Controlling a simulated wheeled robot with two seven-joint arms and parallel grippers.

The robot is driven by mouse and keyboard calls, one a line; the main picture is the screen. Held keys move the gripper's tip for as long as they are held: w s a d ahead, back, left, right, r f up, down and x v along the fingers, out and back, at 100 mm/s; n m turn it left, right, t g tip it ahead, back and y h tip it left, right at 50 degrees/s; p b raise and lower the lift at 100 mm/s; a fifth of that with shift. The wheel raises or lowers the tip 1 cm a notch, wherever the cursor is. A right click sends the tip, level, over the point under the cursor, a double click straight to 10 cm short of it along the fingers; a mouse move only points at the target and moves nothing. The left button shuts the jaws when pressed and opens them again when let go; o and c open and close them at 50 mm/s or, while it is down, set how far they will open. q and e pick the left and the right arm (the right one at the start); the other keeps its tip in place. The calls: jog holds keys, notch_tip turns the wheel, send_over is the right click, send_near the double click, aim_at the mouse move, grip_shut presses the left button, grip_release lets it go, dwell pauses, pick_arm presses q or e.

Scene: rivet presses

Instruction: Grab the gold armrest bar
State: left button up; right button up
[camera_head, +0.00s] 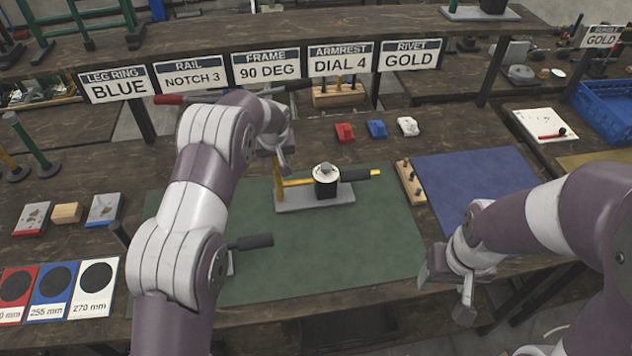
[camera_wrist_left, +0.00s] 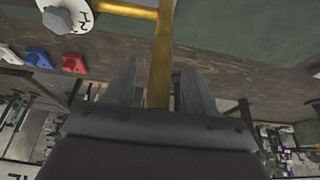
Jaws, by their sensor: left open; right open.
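The gold armrest bar (camera_head: 278,187) is on a fixture with a grey base plate (camera_head: 300,203) and a round white dial (camera_head: 325,171) on a black block. One gold length rises at the fixture's left end, and another runs across to the dial. My left gripper (camera_head: 283,158) is at the upper end of the upright length. In the left wrist view the gold bar (camera_wrist_left: 161,55) passes between the spread fingers of my left gripper (camera_wrist_left: 160,92), with gaps visible at the sides. My right gripper (camera_head: 447,291) is open and empty near the table's front edge.
The fixture stands on a green mat (camera_head: 370,235). A pegged wooden block (camera_head: 410,182) and a blue mat (camera_head: 475,180) lie to its right. Red (camera_head: 344,132), blue (camera_head: 376,129) and white (camera_head: 407,126) pieces sit behind. A sign row (camera_head: 341,58) spans the back shelf.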

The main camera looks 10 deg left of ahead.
pick_arm(q)
jog(key=shift+x, duration=0.75)
jog(key=shift+r, duration=0.2)
grip_shut()
